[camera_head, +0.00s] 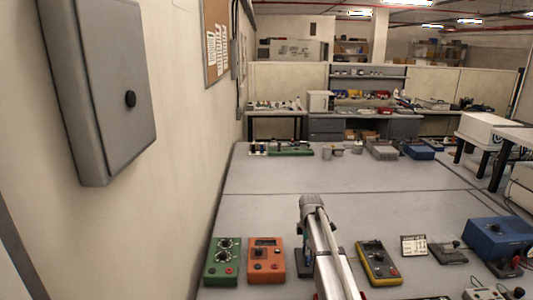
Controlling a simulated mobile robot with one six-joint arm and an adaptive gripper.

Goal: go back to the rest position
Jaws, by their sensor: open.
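A pale link of my arm (328,255) rises from the bottom edge, right of centre, and reaches over the grey table (270,200). It ends in a rounded grey joint. I cannot make out the fingers of my gripper; they seem hidden behind or below the arm. A small dark and blue part shows just left of the arm, too unclear to name. I see nothing held.
A green box (222,262) and an orange box (266,262) stand left of the arm. A yellow meter (378,264) and a blue box (497,238) stand right. A grey wall cabinet (103,90) juts out at left. The table's middle is clear.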

